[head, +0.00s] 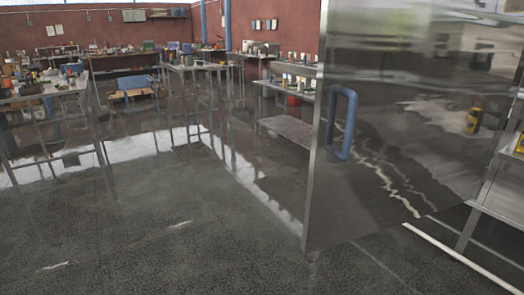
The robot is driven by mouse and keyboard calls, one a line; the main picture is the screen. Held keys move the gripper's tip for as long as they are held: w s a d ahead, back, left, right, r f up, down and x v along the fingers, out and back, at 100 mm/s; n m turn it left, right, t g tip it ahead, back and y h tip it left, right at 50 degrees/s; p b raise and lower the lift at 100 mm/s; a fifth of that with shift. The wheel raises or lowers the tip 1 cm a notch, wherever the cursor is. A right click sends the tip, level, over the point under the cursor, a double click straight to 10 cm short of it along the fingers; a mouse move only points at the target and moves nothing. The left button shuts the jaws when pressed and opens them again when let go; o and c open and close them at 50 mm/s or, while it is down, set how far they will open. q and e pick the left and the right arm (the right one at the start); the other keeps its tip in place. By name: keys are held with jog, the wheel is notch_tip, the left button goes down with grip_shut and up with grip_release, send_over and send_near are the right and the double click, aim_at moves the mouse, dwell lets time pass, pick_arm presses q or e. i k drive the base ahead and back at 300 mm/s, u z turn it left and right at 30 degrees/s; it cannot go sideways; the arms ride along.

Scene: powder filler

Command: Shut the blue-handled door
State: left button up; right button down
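The metal door (400,150) stands open on the right side of the head view. Its surface is shiny and mirror-like, and its free edge runs upright at the left. A blue bar handle (341,124) is fixed on the door face near that free edge. The hinge side lies toward the right edge of the view. Neither of my grippers is in the head view, and nothing is seen touching the door or its handle.
A metal frame or table (503,195) stands at the right edge beside the door. The dark floor (160,235) is clear in front and to the left. Cluttered workbenches (45,90) stand farther back along a red wall (110,30). A blue chair-like object (136,86) is among them.

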aim_at(414, 99)
jog(key=u, duration=0.8)
jog(key=i, duration=1.2)
jog(key=z, duration=0.45)
